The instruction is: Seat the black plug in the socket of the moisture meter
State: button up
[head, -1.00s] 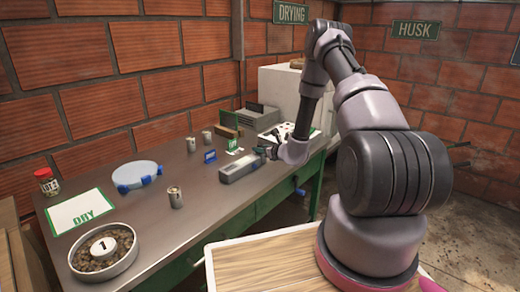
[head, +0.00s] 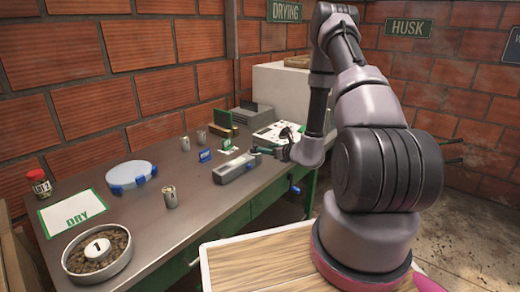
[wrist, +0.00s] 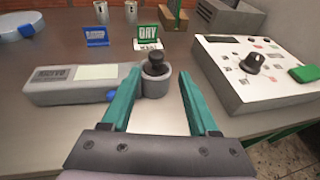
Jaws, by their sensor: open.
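The moisture meter (wrist: 75,85), a long grey box with a pale display, lies on the bench left of my gripper; it also shows in the head view (head: 236,168). A round grey holder (wrist: 156,83) stands at its right end. The black plug (wrist: 156,62), a dark knobbed piece, stands upright on this holder. I cannot tell whether the holder is the meter's socket or how deep the plug sits. My gripper (wrist: 160,76) is open, its green fingers on either side of the holder and plug, with visible gaps.
A white panel (wrist: 228,88) with a black knob stands close on the right. A blue card stand (wrist: 96,36) and a green DRY stand (wrist: 147,37) are behind. Metal cups (head: 185,144) stand farther left. The bench's front edge is near.

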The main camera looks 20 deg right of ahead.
jog(key=s+a+r+n+g+y, duration=0.25)
jog(key=s+a+r+n, duration=0.3)
jog(key=r, duration=0.35)
jog(key=s+a+r+n+g+y, duration=0.2)
jog(key=s+a+r+n+g, duration=0.3)
jog(key=r, duration=0.4)
jog(key=s+a+r+n+g+y, duration=0.2)
jog(key=s+a+r+n, duration=0.35)
jog(key=r, duration=0.35)
jog(key=s+d+r+n+t+h, duration=0.1)
jog(key=s+d+r+n+h, duration=0.4)
jog(key=s, duration=0.3)
jog(key=s+d+r+n+t+h, duration=0.2)
jog(key=s+d+r+n+h, duration=0.3)
jog(key=s+d+r+n, duration=0.1)
jog(key=shift+s+r, duration=0.5)
jog(key=shift+s, duration=0.65)
